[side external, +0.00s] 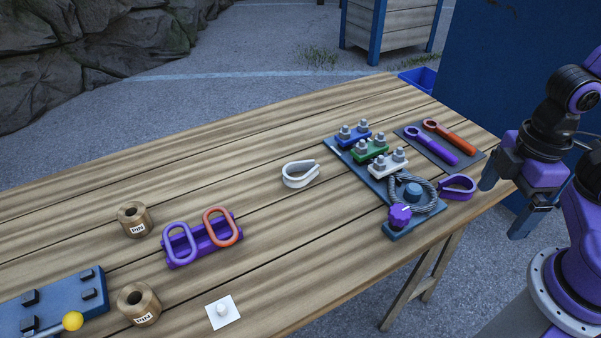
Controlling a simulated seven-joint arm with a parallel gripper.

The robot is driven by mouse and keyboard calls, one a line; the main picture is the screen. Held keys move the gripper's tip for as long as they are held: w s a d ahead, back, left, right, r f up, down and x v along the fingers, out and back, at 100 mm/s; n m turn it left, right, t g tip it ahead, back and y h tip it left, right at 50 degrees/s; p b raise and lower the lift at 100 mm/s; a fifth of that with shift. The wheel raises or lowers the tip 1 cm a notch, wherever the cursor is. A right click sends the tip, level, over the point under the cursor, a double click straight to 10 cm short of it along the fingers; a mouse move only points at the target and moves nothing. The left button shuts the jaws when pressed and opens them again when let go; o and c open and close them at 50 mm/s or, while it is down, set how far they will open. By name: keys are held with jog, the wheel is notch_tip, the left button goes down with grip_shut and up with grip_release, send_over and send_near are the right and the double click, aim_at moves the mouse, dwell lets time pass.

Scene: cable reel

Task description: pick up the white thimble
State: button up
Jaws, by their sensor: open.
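The white thimble (300,174), a teardrop-shaped loop, lies alone on the wooden table, near the middle of the side external view. A purple thimble (458,187) of similar shape lies farther right, beside the blue board with the cable. My gripper (506,198) is at the right side of the view, over the table's right edge. It is open, with nothing seen between its fingers. It is well to the right of the white thimble, with the blue board between them.
The blue board (369,180) carries clamps, a coiled cable (425,194) and a purple knob (400,216). Wrenches lie on a dark mat (469,157) behind. A purple rack (205,246) with two links, brass PIN cylinders (134,220) and a white square (223,312) are left and front. Table around the white thimble is clear.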

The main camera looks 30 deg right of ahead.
jog(key=w+a+r+m, duration=0.2)
jog(key=w+a+m, duration=0.45)
jog(key=w, duration=0.35)
jog(key=m, duration=2.1)
send_over(298, 168)
jog(key=s+a, duration=0.2)
notch_tip(298, 168, down, 4)
notch_tip(298, 168, down, 12)
jog(key=shift+a+r, duration=0.1)
jog(key=shift+r, duration=0.15)
jog(key=shift+d+f, duration=0.25)
jog(key=shift+f, duration=1.05)
jog(key=shift+d+f, duration=0.2)
jog(key=shift+f, duration=1.1)
